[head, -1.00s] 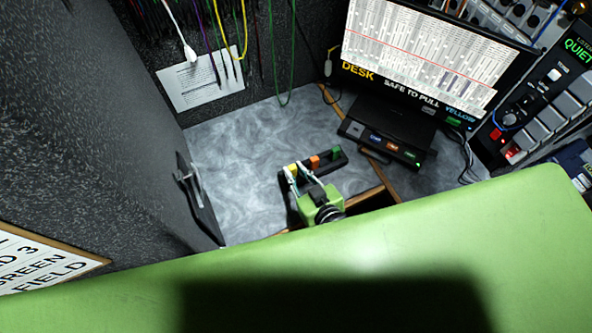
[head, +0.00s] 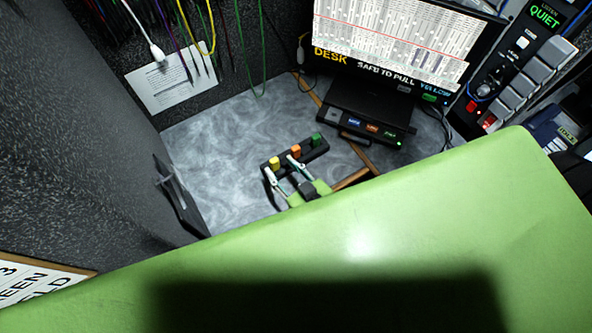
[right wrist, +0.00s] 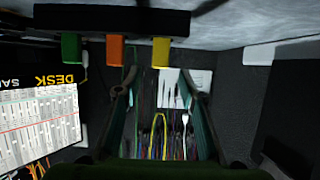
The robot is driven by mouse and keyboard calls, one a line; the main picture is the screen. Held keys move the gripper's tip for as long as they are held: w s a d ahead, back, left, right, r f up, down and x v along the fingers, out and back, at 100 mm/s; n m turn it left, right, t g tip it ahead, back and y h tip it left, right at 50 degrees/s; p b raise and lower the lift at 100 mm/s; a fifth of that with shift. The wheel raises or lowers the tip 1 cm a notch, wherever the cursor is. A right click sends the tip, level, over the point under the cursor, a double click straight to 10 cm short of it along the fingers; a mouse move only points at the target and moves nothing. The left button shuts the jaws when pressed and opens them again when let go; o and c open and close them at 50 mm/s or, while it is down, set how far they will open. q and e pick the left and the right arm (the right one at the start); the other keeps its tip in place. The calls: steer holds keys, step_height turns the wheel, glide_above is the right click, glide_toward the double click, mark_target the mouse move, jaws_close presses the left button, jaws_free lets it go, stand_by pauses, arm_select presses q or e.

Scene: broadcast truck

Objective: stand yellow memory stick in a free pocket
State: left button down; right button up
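The yellow memory stick (head: 275,162) stands upright in an end pocket of a dark rack (head: 307,154) on the grey marbled desk. An orange stick (head: 295,152) and a green stick (head: 317,140) stand in other pockets beside it. In the right wrist view, upside down, the yellow stick (right wrist: 161,52), orange stick (right wrist: 115,48) and green stick (right wrist: 70,47) hang from the rack (right wrist: 110,20). My right gripper (head: 281,166) is open and empty on the near side of the yellow stick, its fingers (right wrist: 162,85) spread wide and apart from it. My left gripper is out of view.
A black dock (head: 365,125) with coloured labels sits behind the rack under a monitor (head: 390,45). Cables hang at the back wall (head: 230,40). A dark panel (head: 180,195) stands at the left desk edge. A large green surface (head: 380,235) fills the foreground.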

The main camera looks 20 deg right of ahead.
steer(key=v, duration=0.9)
steer(key=shift+s, duration=0.2)
steer(key=shift+w+d+r, duration=0.1)
steer(key=s+d+r+g+h, duration=0.25)
steer(key=s+d+g, duration=0.25)
steer(key=d+g, duration=0.35)
step_height(320, 180, down, 27)
steer(key=s+g, duration=0.3)
steer(key=s+d+f, duration=0.2)
steer(key=s+f, duration=1.4)
steer(key=s, duration=0.1)
steer(key=shift+d+g, duration=0.25)
steer(key=shift+g, duration=0.1)
